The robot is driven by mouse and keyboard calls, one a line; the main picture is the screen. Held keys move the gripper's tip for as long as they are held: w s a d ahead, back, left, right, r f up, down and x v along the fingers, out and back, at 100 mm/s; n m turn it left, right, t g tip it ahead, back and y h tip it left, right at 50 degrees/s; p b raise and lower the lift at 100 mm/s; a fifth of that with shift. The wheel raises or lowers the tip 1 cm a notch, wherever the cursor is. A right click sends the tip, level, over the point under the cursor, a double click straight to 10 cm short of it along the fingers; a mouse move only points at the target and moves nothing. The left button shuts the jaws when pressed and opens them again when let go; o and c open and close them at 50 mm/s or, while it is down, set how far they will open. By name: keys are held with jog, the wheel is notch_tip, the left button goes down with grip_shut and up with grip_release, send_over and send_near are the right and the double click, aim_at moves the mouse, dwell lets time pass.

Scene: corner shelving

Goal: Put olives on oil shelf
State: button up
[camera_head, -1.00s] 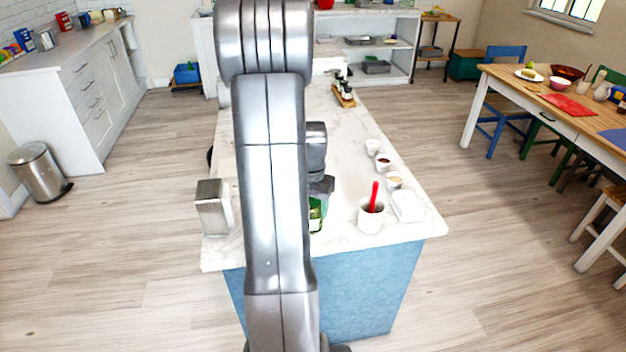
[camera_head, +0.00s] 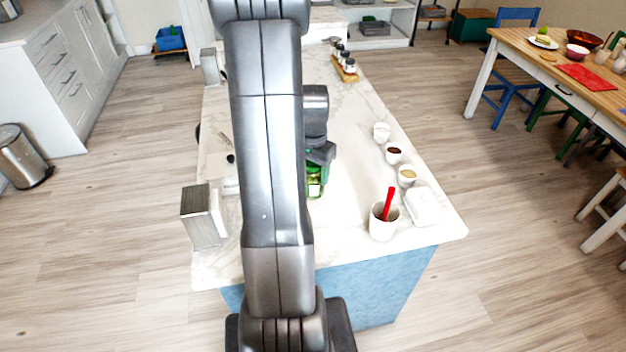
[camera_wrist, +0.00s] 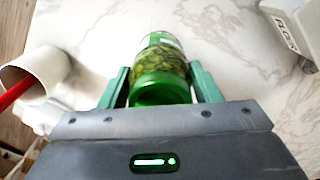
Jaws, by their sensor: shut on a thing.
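The olives are a green glass jar with a green lid (camera_wrist: 160,75), held between the two green fingers of my gripper (camera_wrist: 162,90) in the wrist view. My gripper is shut on the jar, with the marble counter beneath. In the head view the jar (camera_head: 315,186) shows just right of my arm, partly hidden by it, under my gripper (camera_head: 318,168). I cannot tell whether the jar's base touches the counter. No shelf marked for oil can be made out.
A white cup with a red utensil (camera_head: 383,222) stands near the counter's front right, beside small bowls (camera_head: 407,176) and a white dish (camera_head: 422,206). A metal block (camera_head: 203,216) stands at the left edge. A tray of small jars (camera_head: 343,66) is at the back.

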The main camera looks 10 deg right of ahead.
jog(key=shift+f, duration=2.1)
jog(key=shift+f, duration=0.25)
jog(key=o, duration=1.3)
jog(key=shift+r, duration=0.1)
jog(key=shift+r, duration=0.1)
